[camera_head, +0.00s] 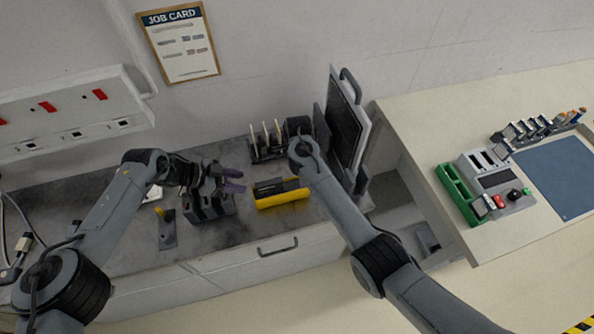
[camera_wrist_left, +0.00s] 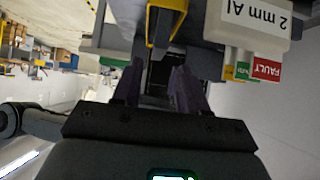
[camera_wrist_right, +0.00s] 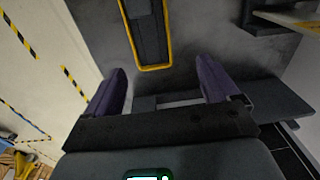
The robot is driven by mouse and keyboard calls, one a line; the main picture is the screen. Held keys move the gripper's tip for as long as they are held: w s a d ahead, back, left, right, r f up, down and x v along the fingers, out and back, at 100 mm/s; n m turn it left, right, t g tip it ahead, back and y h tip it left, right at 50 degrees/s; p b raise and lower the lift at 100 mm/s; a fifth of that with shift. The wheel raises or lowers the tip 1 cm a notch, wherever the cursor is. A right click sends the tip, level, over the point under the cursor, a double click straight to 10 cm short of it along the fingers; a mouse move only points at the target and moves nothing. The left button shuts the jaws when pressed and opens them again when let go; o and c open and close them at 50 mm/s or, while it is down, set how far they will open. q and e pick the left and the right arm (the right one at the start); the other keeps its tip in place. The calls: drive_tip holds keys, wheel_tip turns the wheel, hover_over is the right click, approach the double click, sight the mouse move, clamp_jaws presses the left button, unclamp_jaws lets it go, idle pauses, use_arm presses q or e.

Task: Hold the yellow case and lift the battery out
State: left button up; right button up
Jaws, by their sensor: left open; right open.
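The yellow case (camera_head: 283,202) lies on the dark worktop, right of my left gripper (camera_head: 236,181). A dark block, apparently the battery (camera_head: 280,186), sits inside it. My left gripper is open, with purple fingers apart, above a dark stand; its fingers also show in the left wrist view (camera_wrist_left: 158,70), below a yellow edge that may be the case (camera_wrist_left: 165,12). My right gripper (camera_wrist_right: 160,72) is open and empty; the head view hides its fingers behind my arm. In the right wrist view the yellow-rimmed case (camera_wrist_right: 156,68) with the dark block (camera_wrist_right: 147,30) lies ahead, apart from the fingers.
A dark stand (camera_head: 206,208) is under my left gripper. A rack with upright plates (camera_head: 267,143) stands behind the case. An open cover panel (camera_head: 346,122) rises to the right. A side table (camera_head: 460,120) holds a green tray (camera_head: 455,194) and a blue mat (camera_head: 558,178).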

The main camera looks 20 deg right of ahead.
sight(297, 184)
drive_tip(key=shift+s+a, duration=0.25)
drive_tip(key=shift+a, duration=0.1)
drive_tip(key=shift+f, duration=0.1)
drive_tip(key=shift+s+a+f, duration=0.1)
drive_tip(key=shift+f, duration=4.95)
drive_tip(key=c, duration=1.1)
